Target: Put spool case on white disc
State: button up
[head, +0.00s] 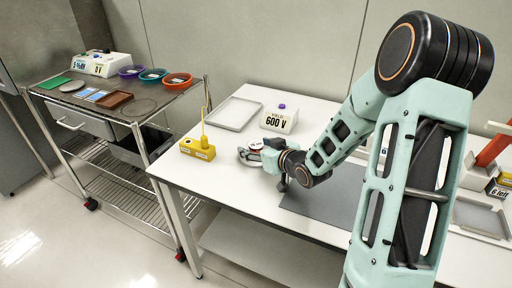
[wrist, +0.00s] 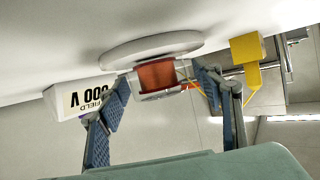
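The spool case (wrist: 158,76), with copper-coloured windings and pale ends, sits between the two blue-padded fingertips of my gripper (wrist: 163,82) in the wrist view. The fingers appear closed against its sides. The white disc (wrist: 135,51) is right against or very near the far side of the spool case; I cannot tell whether they touch. In the head view my gripper (head: 268,156) is low over the table at the spool case (head: 255,143), and the disc (head: 244,156) shows only partly beside it. My gripper hides much of both there.
A "600 V" box (head: 280,120) stands just behind my gripper. A yellow block with an upright post (head: 197,149) is to the left. An empty grey tray (head: 234,114) lies behind them. A dark mat (head: 325,205) lies under my arm. A cart (head: 115,107) with bowls stands left.

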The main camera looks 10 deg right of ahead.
jog(key=shift+r, duration=0.1)
jog(key=shift+s+d+r, duration=0.1)
jog(key=shift+r, duration=0.1)
jog(key=p+v, duration=0.2)
jog(key=v, duration=0.9)
jog(key=shift+s+d+r, duration=0.1)
jog(key=shift+s+d, duration=0.05)
jog(key=shift+s, duration=0.2)
